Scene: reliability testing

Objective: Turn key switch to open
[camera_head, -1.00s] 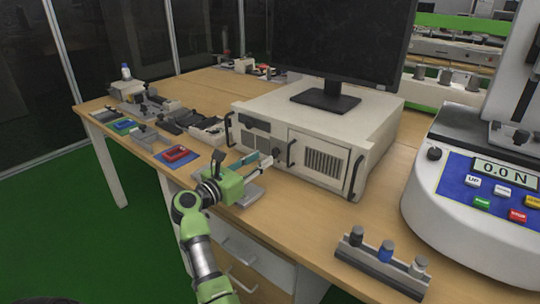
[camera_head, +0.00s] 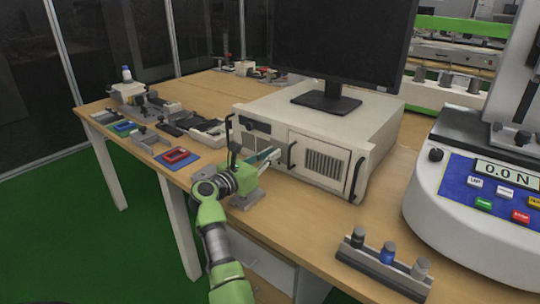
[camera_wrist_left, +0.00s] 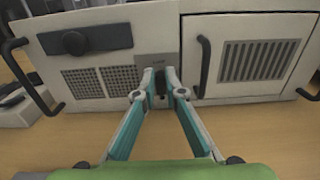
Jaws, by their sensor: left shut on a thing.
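The white case (camera_head: 300,120) stands on the wooden table under the monitor. In the left wrist view, its front (camera_wrist_left: 205,60) shows two mesh vents, a louvred door and a small grey plate (camera_wrist_left: 157,62) with faint lettering. The key switch (camera_wrist_left: 160,84) is a small dark shape at this plate, mostly hidden between my fingertips. My left gripper (camera_head: 274,157) is at the case front, and its teal fingers reach the plate in the left wrist view (camera_wrist_left: 161,77). It is shut on the key switch. The key's angle is too small to read. My right gripper is not in view.
Black handles (camera_wrist_left: 200,66) stick out from the case front near my fingers. The front table strip is partly clear.

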